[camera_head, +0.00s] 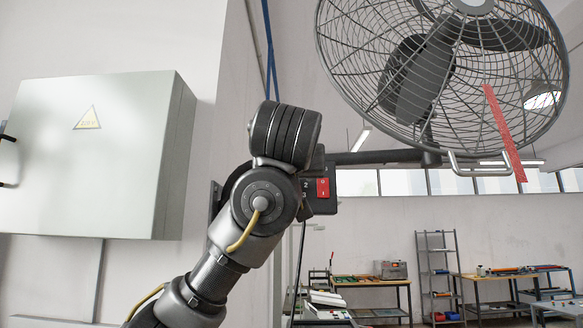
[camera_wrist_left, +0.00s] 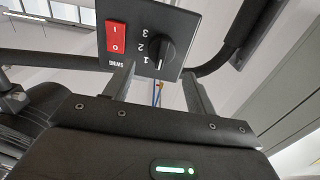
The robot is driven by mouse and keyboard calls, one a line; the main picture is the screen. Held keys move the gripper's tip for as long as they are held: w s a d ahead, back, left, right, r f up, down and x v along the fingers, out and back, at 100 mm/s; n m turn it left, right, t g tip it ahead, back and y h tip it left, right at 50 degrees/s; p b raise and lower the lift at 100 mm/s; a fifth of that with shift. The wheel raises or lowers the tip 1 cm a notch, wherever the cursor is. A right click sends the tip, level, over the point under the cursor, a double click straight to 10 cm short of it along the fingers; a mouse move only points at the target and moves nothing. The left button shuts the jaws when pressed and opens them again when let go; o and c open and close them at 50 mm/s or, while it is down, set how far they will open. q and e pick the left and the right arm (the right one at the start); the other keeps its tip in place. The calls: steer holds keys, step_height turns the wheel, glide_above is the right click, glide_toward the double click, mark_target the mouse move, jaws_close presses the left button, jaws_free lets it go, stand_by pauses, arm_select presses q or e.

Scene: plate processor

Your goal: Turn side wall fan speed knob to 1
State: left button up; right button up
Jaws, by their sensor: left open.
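The fan control box (camera_head: 327,204) is mostly hidden behind my left arm in the head view; its red switch (camera_head: 323,187) and white digits show. In the left wrist view, the black box face (camera_wrist_left: 137,14) carries a red rocker switch (camera_wrist_left: 116,38) and a round black knob (camera_wrist_left: 158,49). The digits 3, 2 and 1 run down beside the knob. A white mark shows at the knob's lower edge; I cannot tell its exact setting. My left gripper (camera_wrist_left: 159,72) is open, its two fingers apart below the knob, one towards each side. Contact is not clear.
The caged wall fan (camera_head: 440,60) hangs at upper right on a dark arm (camera_head: 385,157), with a red strip (camera_head: 505,135) on its cage. A grey electrical cabinet (camera_head: 95,150) is on the left wall. Workbenches (camera_head: 375,282) and a shelf rack (camera_head: 440,275) stand far back.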

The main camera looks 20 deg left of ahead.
arm_select(q)
steer(key=p+x, duration=0.1)
steer(key=x, duration=0.2)
steer(key=shift+w+a, duration=0.1)
steer(key=shift+w, duration=0.25)
arm_select(e)
step_height(320, 180, up, 2)
steer(key=shift+r, duration=0.1)
arm_select(q)
steer(key=c, duration=1)
steer(key=shift+o, duration=0.2)
arm_select(e)
steer(key=shift+f, duration=0.25)
arm_select(q)
steer(key=m+b, duration=0.1)
steer(key=m, duration=0.1)
steer(key=m+b, duration=0.1)
steer(key=m, duration=0.4)
steer(key=shift+w+d+f+m+b, duration=0.1)
steer(key=shift+d+m+b, duration=0.2)
steer(key=shift+d+b, duration=0.1)
arm_select(e)
step_height(320, 180, down, 3)
steer(key=shift+r, duration=0.15)
